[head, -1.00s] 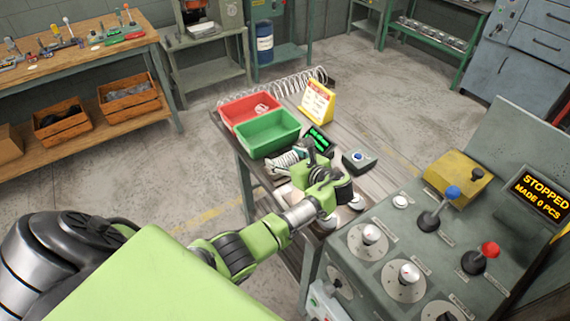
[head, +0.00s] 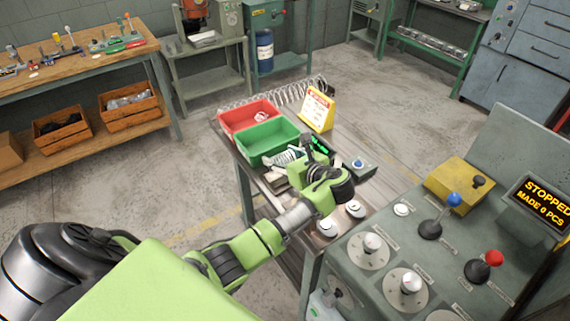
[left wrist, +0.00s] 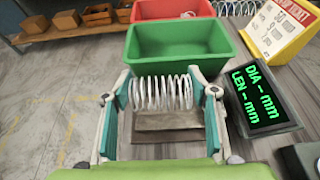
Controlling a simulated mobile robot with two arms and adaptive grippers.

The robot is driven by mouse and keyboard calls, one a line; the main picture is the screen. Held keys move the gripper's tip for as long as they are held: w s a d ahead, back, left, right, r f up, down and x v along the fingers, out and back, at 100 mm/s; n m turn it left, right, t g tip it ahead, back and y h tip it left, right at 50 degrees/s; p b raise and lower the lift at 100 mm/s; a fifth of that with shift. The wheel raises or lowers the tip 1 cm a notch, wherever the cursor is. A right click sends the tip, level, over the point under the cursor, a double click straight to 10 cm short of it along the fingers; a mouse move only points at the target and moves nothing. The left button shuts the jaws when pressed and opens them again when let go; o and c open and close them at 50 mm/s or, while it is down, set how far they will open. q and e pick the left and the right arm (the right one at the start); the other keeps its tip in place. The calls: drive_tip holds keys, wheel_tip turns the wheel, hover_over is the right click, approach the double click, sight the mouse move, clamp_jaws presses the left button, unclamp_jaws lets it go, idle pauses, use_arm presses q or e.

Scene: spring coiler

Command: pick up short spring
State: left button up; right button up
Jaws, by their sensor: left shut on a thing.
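The short spring (left wrist: 163,93), a pale wire coil, lies crosswise between the fingers of my left gripper (left wrist: 161,88) in the left wrist view, with a finger at each end. My left gripper is shut on it. In the head view the spring (head: 286,157) shows beside my left gripper (head: 300,160), partly hidden by it. A brown block (left wrist: 168,126) sits just on the near side of the spring. I cannot tell whether the spring touches it. My right gripper is not in view.
A green bin (head: 268,150) and a red bin (head: 238,125) stand just beyond. A dark gauge display (left wrist: 262,98) and a yellow ticket stand (head: 318,108) are to the right. A long coil (head: 290,92) lies at the bench's back edge. The control console (head: 400,260) is nearer.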

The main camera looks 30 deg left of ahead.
use_arm(q)
drive_tip(key=s+a+r+b, duration=0.1)
drive_tip(key=s+a+r, duration=0.4)
drive_tip(key=s+r, duration=0.3)
drive_tip(key=s, duration=0.3)
drive_tip(key=shift+s+a+r+b, duration=0.25)
drive_tip(key=shift+s+r+b, duration=0.1)
drive_tip(key=shift+s+b, duration=0.05)
drive_tip(key=shift+w, duration=0.1)
